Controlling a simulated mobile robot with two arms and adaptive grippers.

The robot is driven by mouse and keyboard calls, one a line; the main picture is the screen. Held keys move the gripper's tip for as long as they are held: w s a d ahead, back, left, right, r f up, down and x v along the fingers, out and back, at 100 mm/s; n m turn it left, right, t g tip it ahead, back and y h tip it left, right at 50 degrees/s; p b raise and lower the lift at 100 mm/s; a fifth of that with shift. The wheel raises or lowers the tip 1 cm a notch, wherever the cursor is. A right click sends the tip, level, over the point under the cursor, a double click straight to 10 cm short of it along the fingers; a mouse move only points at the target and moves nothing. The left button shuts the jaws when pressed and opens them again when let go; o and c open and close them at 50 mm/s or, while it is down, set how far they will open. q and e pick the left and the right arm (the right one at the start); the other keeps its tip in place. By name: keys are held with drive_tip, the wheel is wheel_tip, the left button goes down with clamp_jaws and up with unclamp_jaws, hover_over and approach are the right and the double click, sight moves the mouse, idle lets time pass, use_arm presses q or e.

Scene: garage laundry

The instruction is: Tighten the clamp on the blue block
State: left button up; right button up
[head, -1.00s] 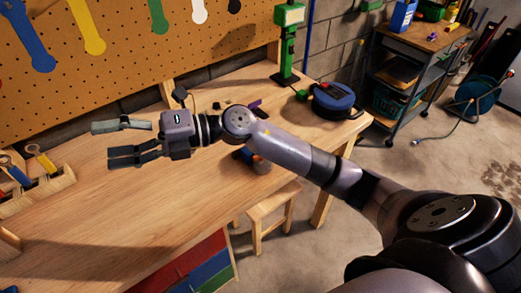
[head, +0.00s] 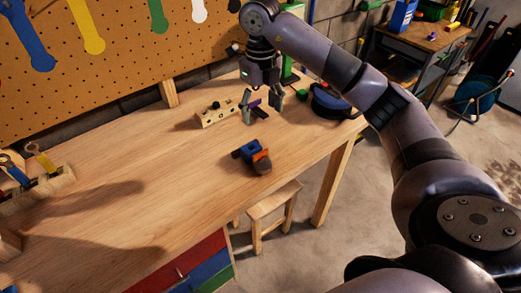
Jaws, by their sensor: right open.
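A small blue block (head: 249,147) sits on the wooden workbench (head: 150,165), near its right front edge. An orange piece with a dark rounded end (head: 262,161), which looks like the clamp, is against its near right side. How tight it sits I cannot tell. My right gripper (head: 262,108) points down, open, above the bench behind the blue block and apart from it. A small purple thing (head: 256,104) shows between its fingers; I cannot tell whether they touch it. My left gripper is out of view.
A pale wooden piece with dark holes (head: 216,115) lies left of my right gripper. A tool rack (head: 42,188) is at the left. The bench middle is bare. A stool (head: 270,212) stands below the front edge.

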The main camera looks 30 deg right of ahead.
sight(261, 152)
wheel_tip(261, 152, down, 15)
drive_tip(key=p, duration=0.3)
drive_tip(key=shift+f, duration=0.1)
drive_tip(key=c, duration=1.1)
drive_tip(key=shift+c, duration=0.2)
